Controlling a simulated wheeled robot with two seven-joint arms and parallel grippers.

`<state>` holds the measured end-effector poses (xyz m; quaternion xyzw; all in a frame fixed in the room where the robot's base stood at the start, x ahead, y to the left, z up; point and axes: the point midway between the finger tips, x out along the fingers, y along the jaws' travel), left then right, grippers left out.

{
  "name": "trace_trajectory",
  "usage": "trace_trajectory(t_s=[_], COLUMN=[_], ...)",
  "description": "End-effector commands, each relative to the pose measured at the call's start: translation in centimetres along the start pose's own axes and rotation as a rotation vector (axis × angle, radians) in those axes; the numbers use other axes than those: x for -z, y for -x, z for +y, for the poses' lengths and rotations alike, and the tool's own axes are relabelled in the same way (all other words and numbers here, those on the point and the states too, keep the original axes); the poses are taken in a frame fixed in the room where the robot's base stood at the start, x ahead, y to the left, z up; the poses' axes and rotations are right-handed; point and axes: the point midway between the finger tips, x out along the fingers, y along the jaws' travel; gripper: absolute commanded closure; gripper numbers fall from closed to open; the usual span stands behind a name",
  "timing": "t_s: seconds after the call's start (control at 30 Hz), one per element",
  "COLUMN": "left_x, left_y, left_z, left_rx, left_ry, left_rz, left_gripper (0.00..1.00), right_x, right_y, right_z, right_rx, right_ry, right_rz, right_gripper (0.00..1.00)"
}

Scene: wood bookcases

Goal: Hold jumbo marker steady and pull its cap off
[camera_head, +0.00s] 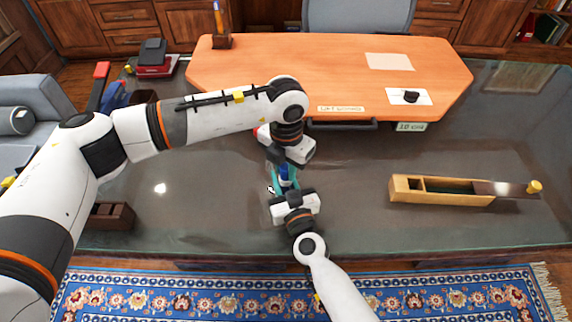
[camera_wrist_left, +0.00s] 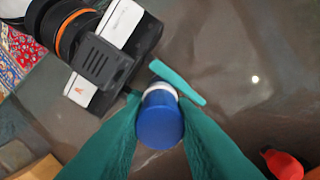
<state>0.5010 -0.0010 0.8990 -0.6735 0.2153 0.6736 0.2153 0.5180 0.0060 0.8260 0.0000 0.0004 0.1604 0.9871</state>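The jumbo marker's blue cap (camera_wrist_left: 160,122) faces the left wrist camera, with a white band (camera_wrist_left: 160,88) just beyond it. The marker also shows as a small blue patch between my grippers in the head view (camera_head: 284,177). My left gripper (camera_head: 287,168) reaches down from the far side; its teal fingers (camera_wrist_left: 160,112) press in on both sides of the cap. My right gripper (camera_head: 288,187) comes from the near side. One of its teal fingers (camera_wrist_left: 178,82) lies beside the white band. Its other finger and most of the marker's body are hidden.
The dark glossy desk (camera_head: 200,215) is mostly clear around the grippers. A long wooden box (camera_head: 440,190) lies at right, a small dark wooden holder (camera_head: 112,216) at left. An orange-topped table section (camera_head: 300,65) stands behind. A red object (camera_wrist_left: 282,165) shows near my left gripper.

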Motion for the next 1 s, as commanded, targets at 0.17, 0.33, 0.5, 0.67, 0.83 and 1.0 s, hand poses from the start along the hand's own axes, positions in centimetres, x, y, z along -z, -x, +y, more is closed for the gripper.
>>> trace_trajectory(t_s=[0.17, 0.33, 0.5, 0.67, 0.83, 1.0], left_x=[0.0, 0.0, 0.0, 0.0, 0.0, 0.0], left_y=[0.0, 0.4, 1.1, 1.4, 2.0, 2.5], left_z=[0.0, 0.0, 0.0, 0.0, 0.0, 0.0], left_rx=[0.000, 0.000, -0.001, -0.001, 0.000, 0.000], left_ry=[0.000, 0.000, 0.000, 0.000, 0.001, 0.001], left_rz=[0.000, 0.001, 0.001, 0.001, 0.001, 0.000], left_gripper=[0.97, 0.98, 0.98, 0.98, 0.98, 0.98], right_x=[0.0, 0.0, 0.0, 0.0, 0.0, 0.0], right_y=[0.0, 0.0, 0.0, 0.0, 0.0, 0.0], right_z=[0.0, 0.0, 0.0, 0.0, 0.0, 0.0], right_rx=[0.000, 0.000, 0.000, 0.000, 0.000, 0.000], right_ry=[0.000, 0.000, 0.000, 0.000, 0.000, 0.000], right_rz=[0.001, 0.001, 0.001, 0.001, 0.001, 0.001], right_gripper=[0.94, 0.94, 0.94, 0.94, 0.94, 0.94])
